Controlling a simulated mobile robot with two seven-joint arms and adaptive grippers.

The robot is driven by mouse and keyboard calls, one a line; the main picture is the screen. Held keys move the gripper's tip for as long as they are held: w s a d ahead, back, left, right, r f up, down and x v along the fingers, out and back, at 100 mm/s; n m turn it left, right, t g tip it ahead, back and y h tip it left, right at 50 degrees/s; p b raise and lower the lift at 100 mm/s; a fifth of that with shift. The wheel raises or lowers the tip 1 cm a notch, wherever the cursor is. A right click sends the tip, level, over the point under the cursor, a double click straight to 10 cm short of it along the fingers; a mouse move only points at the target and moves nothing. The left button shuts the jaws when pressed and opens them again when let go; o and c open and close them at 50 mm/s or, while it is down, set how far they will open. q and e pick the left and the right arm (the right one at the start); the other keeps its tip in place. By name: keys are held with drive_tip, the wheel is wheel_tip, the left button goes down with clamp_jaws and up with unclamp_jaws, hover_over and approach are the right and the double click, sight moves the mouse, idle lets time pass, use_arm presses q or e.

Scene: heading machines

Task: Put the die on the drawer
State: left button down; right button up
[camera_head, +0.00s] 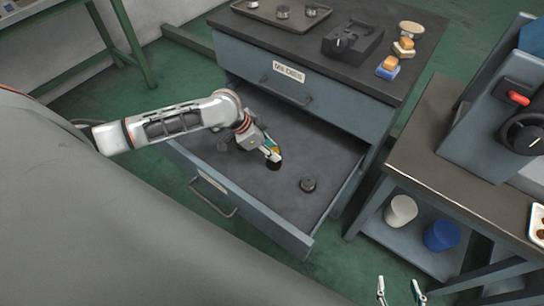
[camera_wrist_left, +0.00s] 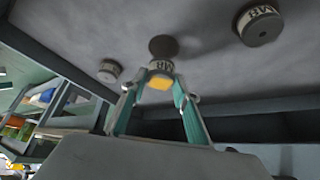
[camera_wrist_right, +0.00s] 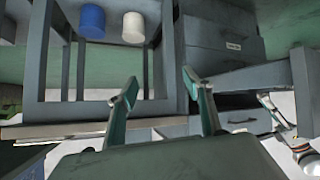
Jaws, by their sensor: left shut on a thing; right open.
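My left gripper (camera_head: 271,152) is shut on a die and reaches down into the open drawer (camera_head: 262,222). Another dark die (camera_head: 308,184) stands apart in the drawer, to the right. The left wrist view shows two other lettered dies. My right gripper (camera_wrist_right: 165,95) is open and empty, low at the head view's bottom right.
The dark cabinet top (camera_head: 290,42) above the drawer carries a tray (camera_head: 276,12) with dies, a black device (camera_head: 352,40) and small blocks. A bench at right holds a machine (camera_head: 500,130); white and blue tubs (camera_head: 441,236) stand on its shelf.

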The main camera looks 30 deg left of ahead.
use_arm(q)
wheel_tip(320, 180, down, 4)
drive_tip(key=shift+r+b, duration=0.1)
drive_tip(key=shift+b, duration=0.4)
drive_tip(key=c, duration=1.6)
unclamp_jaws()
drive_tip(key=shift+f, duration=0.2)
drive_tip(key=shift+c, duration=0.2)
drive_tip(key=shift+o, duration=0.6)
